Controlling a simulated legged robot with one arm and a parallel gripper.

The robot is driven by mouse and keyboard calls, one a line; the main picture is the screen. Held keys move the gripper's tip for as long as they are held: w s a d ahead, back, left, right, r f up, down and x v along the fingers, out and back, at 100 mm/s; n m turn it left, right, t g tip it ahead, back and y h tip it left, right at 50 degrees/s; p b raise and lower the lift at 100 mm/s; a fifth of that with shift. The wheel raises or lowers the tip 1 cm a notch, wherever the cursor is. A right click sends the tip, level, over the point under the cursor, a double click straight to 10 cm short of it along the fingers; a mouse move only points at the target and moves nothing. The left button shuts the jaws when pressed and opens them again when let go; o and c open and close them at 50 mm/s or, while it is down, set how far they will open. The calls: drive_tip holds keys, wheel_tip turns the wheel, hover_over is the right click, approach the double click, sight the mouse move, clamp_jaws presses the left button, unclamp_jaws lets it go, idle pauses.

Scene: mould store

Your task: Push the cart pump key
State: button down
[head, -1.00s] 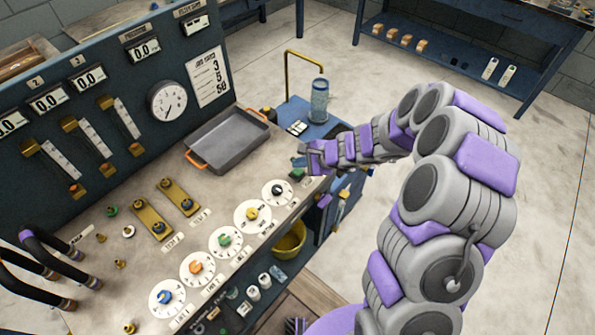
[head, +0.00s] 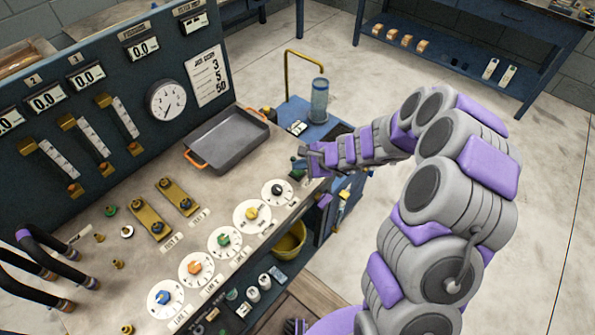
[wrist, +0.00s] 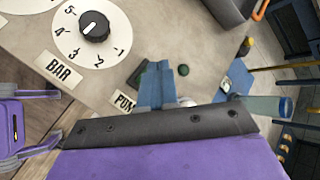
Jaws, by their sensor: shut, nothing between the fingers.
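A dark green key (wrist: 137,77) lies on the bench top just above a label that begins "PUM" (wrist: 124,101), the rest of which is hidden. In the head view the key (head: 296,174) is at the bench's right end, beside my gripper (head: 304,154). In the wrist view my gripper (wrist: 158,86) is shut and empty, its blue fingertips beside and partly over the key; I cannot tell whether they touch it. A small round green knob (wrist: 183,70) is right of the fingertips. A blue cart (head: 290,112) with a clear cylinder (head: 319,98) stands beyond the bench.
A numbered dial (wrist: 95,28) labelled BAR is left of the key. A grey tray (head: 228,138) with orange handles sits behind. Several dials line the bench front, with a yellow bucket (head: 290,243) below. Open floor lies to the right.

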sight(300, 172)
drive_tip(key=shift+f, duration=0.3)
drive_tip(key=shift+r, duration=0.1)
drive_tip(key=shift+r+p, duration=0.65)
drive_tip(key=shift+r, duration=0.25)
wheel_tip(300, 172, up, 6)
drive_tip(key=p, duration=0.4)
drive_tip(key=shift+p, duration=0.4)
